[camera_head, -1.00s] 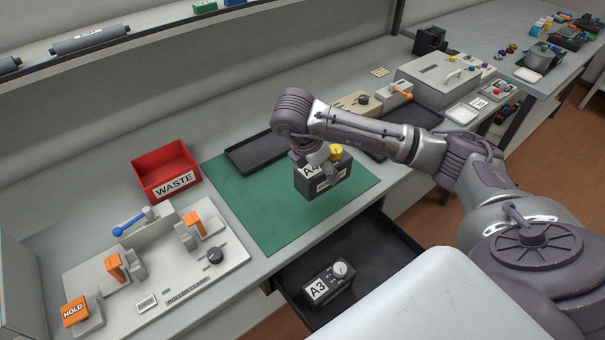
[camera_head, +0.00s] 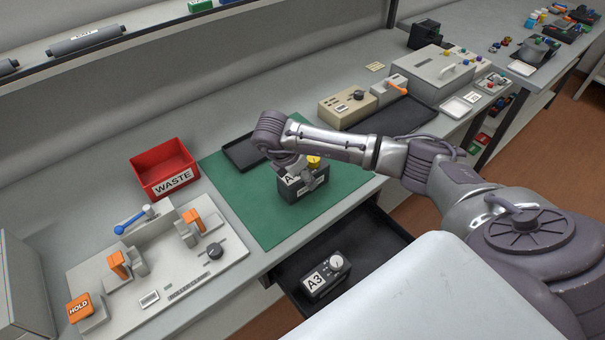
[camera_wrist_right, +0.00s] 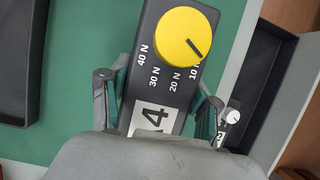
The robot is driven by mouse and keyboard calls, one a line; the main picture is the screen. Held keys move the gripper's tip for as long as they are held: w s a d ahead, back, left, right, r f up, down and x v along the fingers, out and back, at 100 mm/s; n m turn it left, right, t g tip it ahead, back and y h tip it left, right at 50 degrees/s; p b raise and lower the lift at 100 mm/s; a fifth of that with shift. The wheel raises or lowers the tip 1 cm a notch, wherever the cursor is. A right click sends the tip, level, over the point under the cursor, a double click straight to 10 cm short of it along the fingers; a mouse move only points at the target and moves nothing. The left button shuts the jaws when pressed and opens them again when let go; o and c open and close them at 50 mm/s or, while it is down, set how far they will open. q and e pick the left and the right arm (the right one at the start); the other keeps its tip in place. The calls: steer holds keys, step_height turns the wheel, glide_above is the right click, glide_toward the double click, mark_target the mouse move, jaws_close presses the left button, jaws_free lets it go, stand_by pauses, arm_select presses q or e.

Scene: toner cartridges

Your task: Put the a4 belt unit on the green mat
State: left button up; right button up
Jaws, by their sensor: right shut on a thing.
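The A4 belt unit (camera_head: 302,187) is a dark box with a yellow knob and a white label. It is over the middle of the green mat (camera_head: 262,220) in the head view; I cannot tell whether its base touches the mat. My right gripper (camera_head: 304,176) is shut on it from above. In the right wrist view, the two fingers of my right gripper (camera_wrist_right: 160,108) clasp the sides of the A4 belt unit (camera_wrist_right: 165,88), with its knob and force scale facing the camera. The green mat (camera_wrist_right: 80,75) shows behind it. My left gripper is not in view.
An open drawer (camera_head: 375,238) below the bench front holds the A3 unit (camera_head: 325,277). A red WASTE bin (camera_head: 165,168) and a fixture plate (camera_head: 180,275) are left of the mat. A black tray (camera_head: 240,155) overlaps the mat's back edge.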

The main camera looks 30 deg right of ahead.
steer(key=o, duration=1.6)
steer(key=shift+r, duration=0.15)
steer(key=shift+a+r, duration=0.15)
steer(key=shift+r, duration=0.1)
steer(key=b+v, duration=0.1)
steer(key=v, duration=0.7)
steer(key=shift+a+r, duration=0.1)
steer(key=shift+r, duration=0.1)
steer(key=shift+p+v, duration=0.5)
steer(key=shift+v, duration=0.7)
steer(key=shift+r, duration=0.3)
